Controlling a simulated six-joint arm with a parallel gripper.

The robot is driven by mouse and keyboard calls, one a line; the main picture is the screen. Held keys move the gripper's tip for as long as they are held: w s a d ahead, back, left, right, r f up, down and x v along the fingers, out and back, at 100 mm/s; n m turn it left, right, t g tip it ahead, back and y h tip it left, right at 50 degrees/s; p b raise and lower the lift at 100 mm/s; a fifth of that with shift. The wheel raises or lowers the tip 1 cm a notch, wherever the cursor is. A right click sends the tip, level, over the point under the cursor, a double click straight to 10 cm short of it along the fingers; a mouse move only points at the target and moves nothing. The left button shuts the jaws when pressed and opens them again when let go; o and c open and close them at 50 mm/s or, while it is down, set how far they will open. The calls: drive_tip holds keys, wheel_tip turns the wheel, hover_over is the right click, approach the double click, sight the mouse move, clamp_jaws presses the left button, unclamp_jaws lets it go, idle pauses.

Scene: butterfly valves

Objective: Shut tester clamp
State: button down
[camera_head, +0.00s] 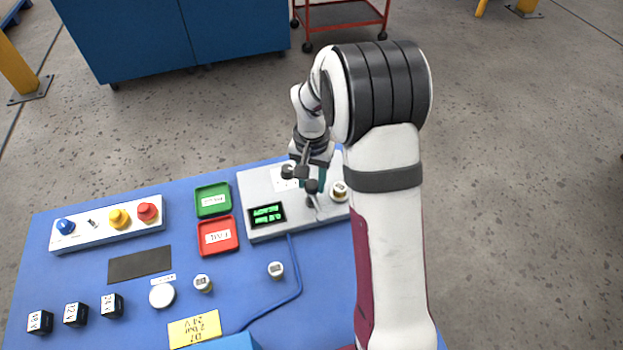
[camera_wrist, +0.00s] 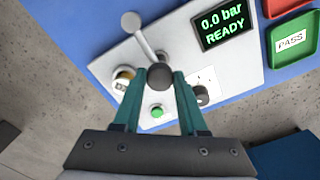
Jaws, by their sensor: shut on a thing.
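The tester (camera_head: 262,192) is a light grey box with a lit display (camera_head: 267,214); it also shows in the wrist view (camera_wrist: 181,38), reading "0.0 bar READY". A clamp lever on it has a grey rod (camera_wrist: 146,43) and a dark round knob (camera_wrist: 160,76). My gripper (camera_wrist: 160,80) has its teal fingers shut on this knob, above the tester's top. In the head view my gripper (camera_head: 313,183) is partly hidden by its own wrist.
A green PASS tray (camera_head: 212,201) and a red FAIL tray (camera_head: 218,236) lie left of the tester. Two small valves (camera_head: 203,283) (camera_head: 276,270) stand on the blue mat. A button panel (camera_head: 108,223) and several black blocks (camera_head: 75,314) are further left.

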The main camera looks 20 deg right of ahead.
drive_tip(key=shift+n, duration=0.3)
drive_tip(key=n, duration=1.3)
drive_tip(key=shift+w+n, duration=0.1)
drive_tip(key=shift+n, duration=2)
drive_tip(key=shift+c, duration=2.2)
unclamp_jaws()
drive_tip(key=shift+d, duration=0.1)
